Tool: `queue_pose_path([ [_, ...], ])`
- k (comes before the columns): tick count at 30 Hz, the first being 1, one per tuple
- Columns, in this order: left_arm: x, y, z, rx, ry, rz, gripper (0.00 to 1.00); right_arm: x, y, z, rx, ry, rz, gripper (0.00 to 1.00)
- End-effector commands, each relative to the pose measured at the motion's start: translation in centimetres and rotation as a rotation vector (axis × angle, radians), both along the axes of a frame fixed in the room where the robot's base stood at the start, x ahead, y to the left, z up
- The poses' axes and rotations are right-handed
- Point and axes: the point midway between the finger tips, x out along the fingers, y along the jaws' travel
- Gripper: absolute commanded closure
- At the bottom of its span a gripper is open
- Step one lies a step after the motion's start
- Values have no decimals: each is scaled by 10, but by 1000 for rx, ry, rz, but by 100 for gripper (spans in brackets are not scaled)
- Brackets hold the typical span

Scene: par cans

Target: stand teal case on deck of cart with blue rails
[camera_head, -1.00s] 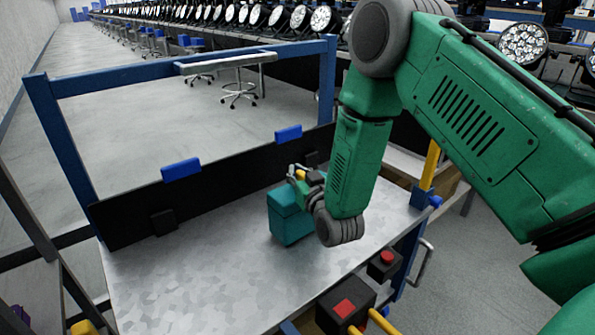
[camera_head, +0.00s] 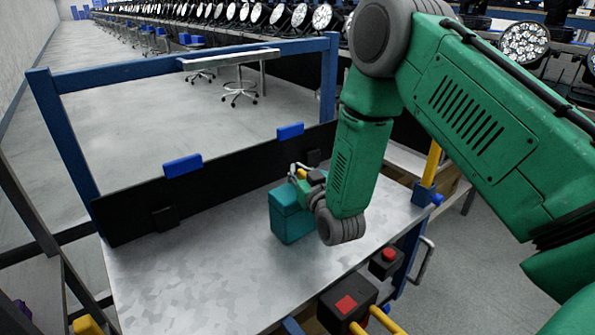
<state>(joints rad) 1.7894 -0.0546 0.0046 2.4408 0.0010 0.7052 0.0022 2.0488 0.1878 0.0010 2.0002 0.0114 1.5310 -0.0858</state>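The teal case (camera_head: 289,220) stands upright on the grey metal deck (camera_head: 190,275) of the cart with blue rails (camera_head: 190,66), right of the deck's middle. My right gripper (camera_head: 297,179) is at the top of the case, on its right and far side. My wrist hides part of the gripper, and I cannot see whether its fingers close on the case or its handle. The underside of the case looks to be at the deck surface. My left gripper is not in view.
A black panel with blue clips (camera_head: 182,166) runs along the deck's far side. Black boxes with red tops (camera_head: 346,304) sit at the near right edge by yellow bars. The deck's left part is bare. Stools and rows of lamps stand beyond.

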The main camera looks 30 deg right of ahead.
Motion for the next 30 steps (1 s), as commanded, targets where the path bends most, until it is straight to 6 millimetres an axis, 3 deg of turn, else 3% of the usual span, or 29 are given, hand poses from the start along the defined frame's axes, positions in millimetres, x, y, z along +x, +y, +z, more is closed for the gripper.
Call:
queue_pose_path([
  [1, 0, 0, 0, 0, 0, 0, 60, 1, -1, 1, -1, -4, -1, 89],
  [3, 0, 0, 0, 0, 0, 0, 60, 0, -1, 1, -1, -3, -1, 71],
  [15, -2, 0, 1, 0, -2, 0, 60, -7, 1, -1, 1, 3, -1, 71],
  [30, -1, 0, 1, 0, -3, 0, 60, -99, 17, -3, 1, 5, 0, 71],
])
